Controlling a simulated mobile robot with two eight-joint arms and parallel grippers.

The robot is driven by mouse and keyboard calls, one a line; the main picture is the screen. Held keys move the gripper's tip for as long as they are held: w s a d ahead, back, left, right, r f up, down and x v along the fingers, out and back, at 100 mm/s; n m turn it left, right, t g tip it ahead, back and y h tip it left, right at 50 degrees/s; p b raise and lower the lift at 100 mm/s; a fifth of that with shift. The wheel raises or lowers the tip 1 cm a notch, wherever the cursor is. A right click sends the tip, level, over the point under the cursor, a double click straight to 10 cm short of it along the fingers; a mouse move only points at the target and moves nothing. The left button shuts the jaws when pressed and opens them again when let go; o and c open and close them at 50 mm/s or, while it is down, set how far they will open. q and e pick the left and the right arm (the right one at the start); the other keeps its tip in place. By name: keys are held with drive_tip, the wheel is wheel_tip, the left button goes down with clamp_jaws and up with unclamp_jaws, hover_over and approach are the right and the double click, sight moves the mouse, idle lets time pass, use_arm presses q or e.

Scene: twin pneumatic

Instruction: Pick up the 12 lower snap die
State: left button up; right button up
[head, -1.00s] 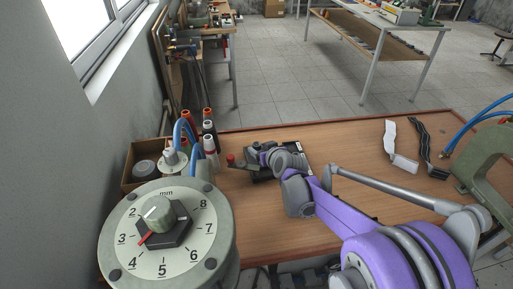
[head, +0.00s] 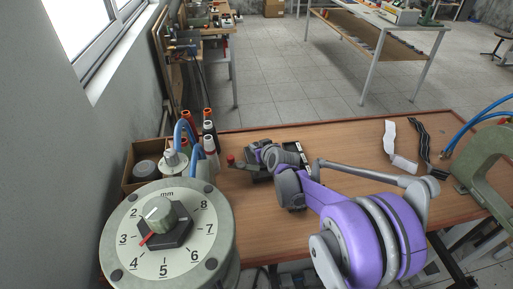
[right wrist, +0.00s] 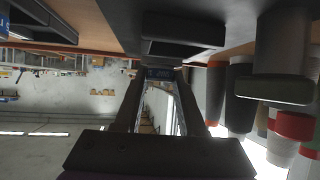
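My left gripper is not in view.
A large round dial (head: 166,236) fills the front left. Several red- and white-capped bottles (head: 209,138) and a cardboard box (head: 141,170) stand left of the hand.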

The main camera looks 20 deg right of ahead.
clamp_jaws()
